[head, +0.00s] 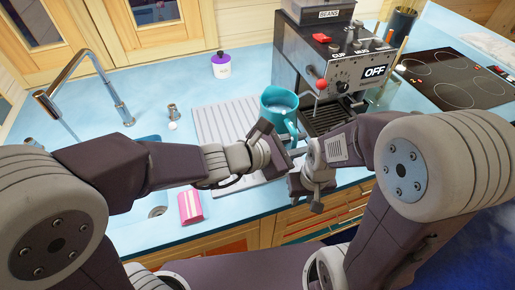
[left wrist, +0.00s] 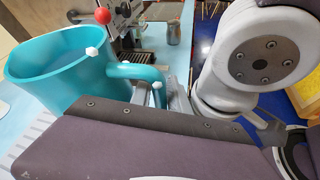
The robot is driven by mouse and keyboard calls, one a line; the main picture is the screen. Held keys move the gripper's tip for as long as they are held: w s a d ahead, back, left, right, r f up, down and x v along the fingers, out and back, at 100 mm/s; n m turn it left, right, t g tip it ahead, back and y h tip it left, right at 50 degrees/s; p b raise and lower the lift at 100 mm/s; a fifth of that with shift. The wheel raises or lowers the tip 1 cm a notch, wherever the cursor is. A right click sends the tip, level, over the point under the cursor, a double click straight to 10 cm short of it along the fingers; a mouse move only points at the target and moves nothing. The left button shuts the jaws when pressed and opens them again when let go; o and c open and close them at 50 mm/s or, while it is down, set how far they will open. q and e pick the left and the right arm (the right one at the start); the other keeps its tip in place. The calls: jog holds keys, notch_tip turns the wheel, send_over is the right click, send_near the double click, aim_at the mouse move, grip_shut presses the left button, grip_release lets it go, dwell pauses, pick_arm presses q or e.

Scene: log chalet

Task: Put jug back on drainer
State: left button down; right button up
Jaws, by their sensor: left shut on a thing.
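The teal jug (head: 279,103) is at the right part of the ribbed pale drainer (head: 216,122), in front of the coffee machine. My left gripper (head: 284,136) is shut on the jug's handle. The left wrist view shows the jug (left wrist: 65,70) large at the left, with its handle between the fingers (left wrist: 165,97). The jug looks roughly upright in the head view. I cannot tell whether its base touches the drainer. My right gripper (head: 313,192) is low at the counter's front edge, apart from the jug; its jaws are not clear.
The coffee machine (head: 330,62) stands close behind and right of the jug. A hob (head: 455,78) is at the far right. A tap (head: 95,80) and sink are at the left. A purple-white jar (head: 221,66) and a pink sponge-like item (head: 190,206) are on the counter.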

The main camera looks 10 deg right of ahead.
pick_arm(q)
jog(key=w+a+f, duration=0.2)
jog(key=a, duration=0.1)
jog(key=w+a+f+p, duration=0.1)
jog(key=w+a+f, duration=0.1)
jog(key=w+a, duration=0.1)
jog(key=w+a+f, duration=0.2)
jog(key=w+a, duration=0.1)
jog(key=shift+f+p, duration=0.35)
notch_tip(320, 180, down, 4)
jog(key=shift+s+d+r, duration=0.1)
jog(key=shift+s+r, duration=0.05)
jog(key=shift+f, duration=0.2)
jog(key=shift+b, duration=0.3)
jog(key=c, duration=1.3)
grip_release()
jog(key=shift+f, duration=0.2)
jog(key=shift+o, duration=0.2)
jog(key=shift+s, duration=0.1)
